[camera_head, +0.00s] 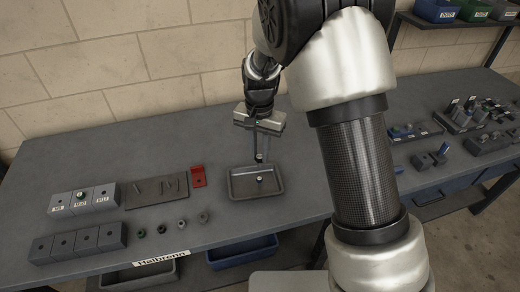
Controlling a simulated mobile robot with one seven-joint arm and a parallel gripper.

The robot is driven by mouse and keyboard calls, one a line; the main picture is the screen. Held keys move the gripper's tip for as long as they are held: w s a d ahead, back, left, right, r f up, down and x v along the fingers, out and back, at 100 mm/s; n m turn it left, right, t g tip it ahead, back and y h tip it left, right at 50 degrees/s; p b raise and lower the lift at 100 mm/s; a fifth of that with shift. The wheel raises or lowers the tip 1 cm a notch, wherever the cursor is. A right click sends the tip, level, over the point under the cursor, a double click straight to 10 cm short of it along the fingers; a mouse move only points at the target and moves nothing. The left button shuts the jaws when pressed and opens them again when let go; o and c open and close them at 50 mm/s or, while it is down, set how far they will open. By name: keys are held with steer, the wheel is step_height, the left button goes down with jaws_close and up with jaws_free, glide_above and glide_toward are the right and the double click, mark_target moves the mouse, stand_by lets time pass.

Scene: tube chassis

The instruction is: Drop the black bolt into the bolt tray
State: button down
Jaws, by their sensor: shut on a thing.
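My gripper (257,148) points down above the back edge of the bolt tray, with its thin fingers together. It is shut on a small dark piece, the black bolt (259,157), of which only a little shows at the fingertips. The bolt tray (238,194) is a shallow grey rectangular tray on the table, just below and in front of my gripper. A small dark and pale piece (260,180) shows inside the tray; it is too small to name surely.
Left of the tray are a red bracket (198,177), a dark mat (140,195) with thin parts, several nuts (183,223) and grey holed blocks (78,242). Racks with parts (480,115) stand at the right. Blue bins (243,252) hang below the table (225,140).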

mark_target(260, 156)
step_height(260, 156, down, 4)
steer(key=shift+r+b, duration=0.25)
steer(key=shift+b, duration=0.65)
steer(key=c, duration=1.5)
jaws_free()
step_height(260, 156, up, 18)
steer(key=shift+f+p, duration=0.25)
steer(key=shift+p, duration=0.05)
